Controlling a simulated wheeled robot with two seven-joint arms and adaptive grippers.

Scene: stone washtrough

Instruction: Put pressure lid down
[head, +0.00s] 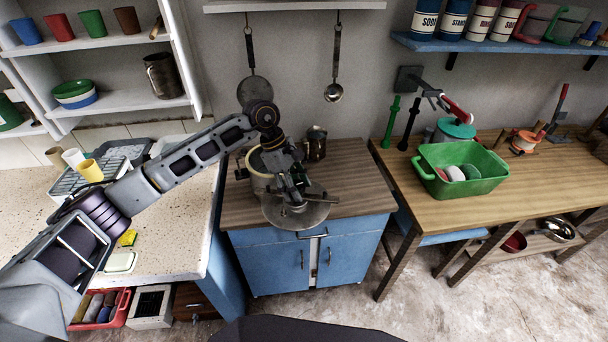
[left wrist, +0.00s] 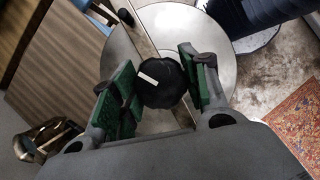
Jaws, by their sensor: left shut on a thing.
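The pressure lid (head: 312,215) is a round grey metal disc with a bar across it and a black knob (left wrist: 160,82). My left gripper (head: 293,186) is shut on that knob from above; its green-padded fingers stand on either side of it in the left wrist view. The lid is at the front edge of the wooden counter top and partly overlaps the blue cabinet front in the head view. I cannot tell whether it touches the counter. A pale pot (head: 257,172) stands behind and left of the lid, partly hidden by my arm. My right gripper is out of view.
A dark metal jug (head: 315,144) stands at the back of the counter top (head: 349,178). The right part of that top is clear. A green tub (head: 461,172) is on the right-hand table. A skillet (head: 252,92) and a ladle (head: 334,90) hang on the wall behind.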

